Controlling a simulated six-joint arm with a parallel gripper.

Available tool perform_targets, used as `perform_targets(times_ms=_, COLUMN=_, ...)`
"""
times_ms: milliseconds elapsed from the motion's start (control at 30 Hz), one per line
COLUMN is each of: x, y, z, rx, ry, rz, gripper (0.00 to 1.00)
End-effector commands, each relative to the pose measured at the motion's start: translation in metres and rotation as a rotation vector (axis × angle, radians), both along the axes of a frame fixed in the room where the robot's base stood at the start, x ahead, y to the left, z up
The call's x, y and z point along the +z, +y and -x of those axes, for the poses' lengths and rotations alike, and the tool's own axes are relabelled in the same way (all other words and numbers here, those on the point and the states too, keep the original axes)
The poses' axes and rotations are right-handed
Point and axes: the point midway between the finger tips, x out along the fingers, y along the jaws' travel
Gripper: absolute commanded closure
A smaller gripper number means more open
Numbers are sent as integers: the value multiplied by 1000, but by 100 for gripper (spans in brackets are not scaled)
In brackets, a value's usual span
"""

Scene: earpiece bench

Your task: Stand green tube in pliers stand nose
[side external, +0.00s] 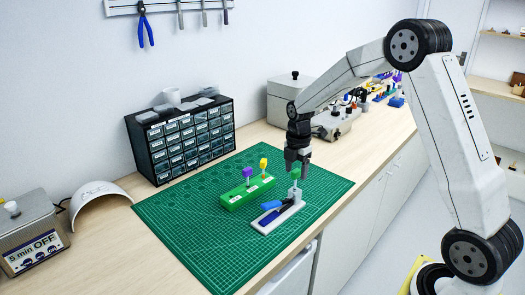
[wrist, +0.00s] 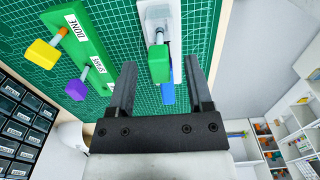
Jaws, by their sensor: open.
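A small piece with a green head (side external: 295,174) and a grey stem stands upright at the far end of the white pliers stand (side external: 294,209). In the wrist view the green head (wrist: 159,64) shows between my fingers, with the white stand (wrist: 177,68) beside it. My gripper (side external: 297,162) is open just above the green head. Its two fingers (wrist: 160,68) are apart, and I cannot tell whether either touches it. The stem's lower end is hard to make out.
A green block (side external: 238,198) marked DONE holds a purple-headed piece (side external: 247,172) and a yellow-headed piece (side external: 263,162), left of the stand. A drawer cabinet (side external: 182,140) stands behind the green mat (side external: 185,225). The mat's front left is clear.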

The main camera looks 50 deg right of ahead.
Motion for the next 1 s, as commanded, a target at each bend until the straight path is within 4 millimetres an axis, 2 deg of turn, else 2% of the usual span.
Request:
perform_targets(times_ms=267, x=18, y=0, z=-1, rx=0, ry=-3, rz=1, gripper=34)
perform_targets(times_ms=700, x=70, y=-1, z=0, rx=0, ry=-2, rz=1, gripper=34)
perform_targets(times_ms=1000, x=78, y=-1, z=0, rx=0, ry=-1, rz=0, gripper=34)
